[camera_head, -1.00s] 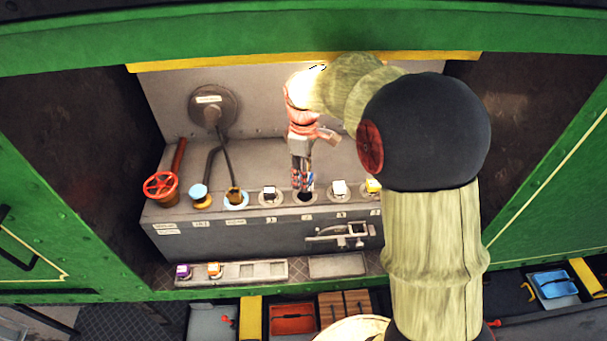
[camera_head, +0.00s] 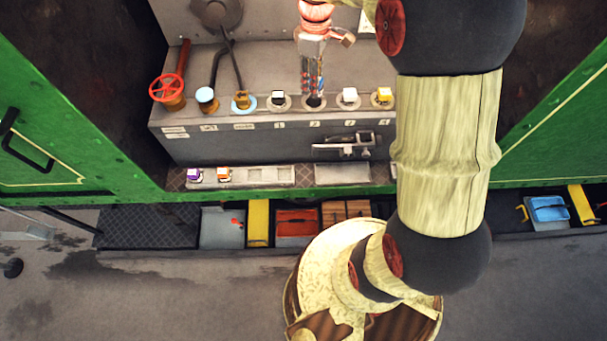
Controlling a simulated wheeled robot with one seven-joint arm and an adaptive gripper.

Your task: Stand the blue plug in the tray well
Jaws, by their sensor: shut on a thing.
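My gripper (camera_head: 313,90) points down at the second numbered socket (camera_head: 314,103) on the grey bench, between the white-topped plugs. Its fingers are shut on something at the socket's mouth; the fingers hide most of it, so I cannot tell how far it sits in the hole. Bluish patches show around the fingertips. No other blue plug shows on the bench. The pale tray (camera_head: 287,183) lies on the ledge below the bench front. A purple plug (camera_head: 194,175) and an orange plug (camera_head: 223,174) stand in its left wells; the wells to their right look empty.
White-topped plugs (camera_head: 278,99) and (camera_head: 349,96) and a yellow plug (camera_head: 382,96) stand in neighbouring sockets. A red handwheel (camera_head: 167,88) and levers rise at the left. A latch (camera_head: 345,146) sits on the bench front. A bare grey plate (camera_head: 342,173) lies right of the tray.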

